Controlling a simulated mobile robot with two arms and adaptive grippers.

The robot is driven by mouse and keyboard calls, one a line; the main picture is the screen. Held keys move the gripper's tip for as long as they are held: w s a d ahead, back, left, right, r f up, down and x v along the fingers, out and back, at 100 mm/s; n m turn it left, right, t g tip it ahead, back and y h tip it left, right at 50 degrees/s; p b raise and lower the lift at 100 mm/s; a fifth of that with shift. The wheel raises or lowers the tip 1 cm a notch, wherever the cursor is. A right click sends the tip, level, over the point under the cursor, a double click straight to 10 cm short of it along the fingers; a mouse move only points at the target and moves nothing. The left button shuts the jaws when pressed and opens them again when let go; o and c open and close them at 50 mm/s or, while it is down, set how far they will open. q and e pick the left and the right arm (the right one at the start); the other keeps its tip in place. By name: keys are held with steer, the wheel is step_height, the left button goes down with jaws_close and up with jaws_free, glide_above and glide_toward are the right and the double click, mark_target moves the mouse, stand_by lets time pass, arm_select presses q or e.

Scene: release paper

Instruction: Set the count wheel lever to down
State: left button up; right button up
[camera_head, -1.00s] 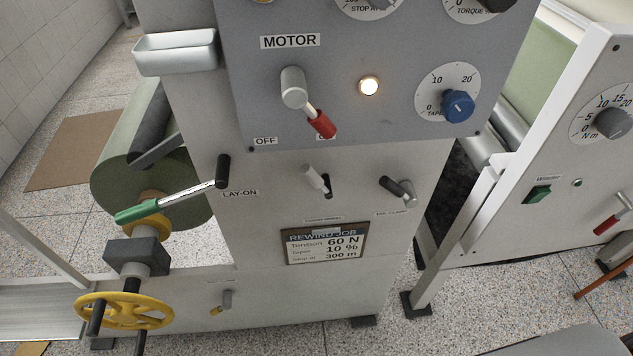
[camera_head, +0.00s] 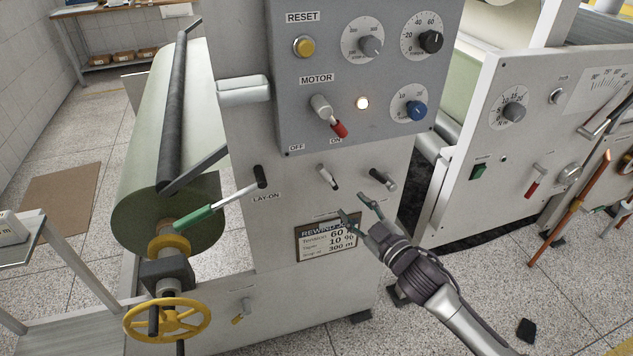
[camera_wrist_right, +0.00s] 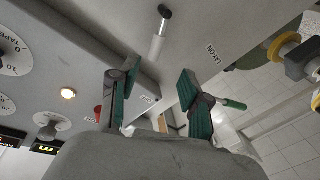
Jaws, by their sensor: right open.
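The count wheel lever (camera_head: 327,177) is a short light-grey handle on the pale machine front, below the MOTOR switch. Its handle tilts up and to the left out of a dark slot. It also shows in the right wrist view (camera_wrist_right: 158,38), where the picture is turned roughly upside down. My right gripper (camera_head: 356,207) is open and empty, below and to the right of the lever, in front of the job card. In the right wrist view its green-padded fingers (camera_wrist_right: 157,80) stand apart, with nothing between them. The lever's small label is unreadable. My left gripper is out of view.
A similar dark lever (camera_head: 383,180) stands to the right, close to my right gripper. The REWIND JOB card (camera_head: 312,246) is below. The green-handled LAY-ON lever (camera_head: 221,205) reaches left. The grey control panel (camera_head: 375,90) juts out above.

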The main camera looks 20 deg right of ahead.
mark_target(326, 175)
steer(key=x, duration=0.4)
steer(key=r+p+x, duration=0.1)
steer(key=x, duration=0.3)
steer(key=p+x, duration=0.1)
steer(key=x, duration=0.3)
steer(key=shift+w+a+r, duration=0.15)
steer(key=shift+w+r, duration=0.05)
steer(key=shift+w, duration=0.2)
steer(key=shift+w+a, duration=0.2)
steer(key=shift+w, duration=0.35)
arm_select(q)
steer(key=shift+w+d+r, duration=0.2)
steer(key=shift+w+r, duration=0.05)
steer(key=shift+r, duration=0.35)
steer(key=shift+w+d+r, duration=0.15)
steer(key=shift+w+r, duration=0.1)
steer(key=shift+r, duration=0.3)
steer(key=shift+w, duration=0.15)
arm_select(e)
jaws_close()
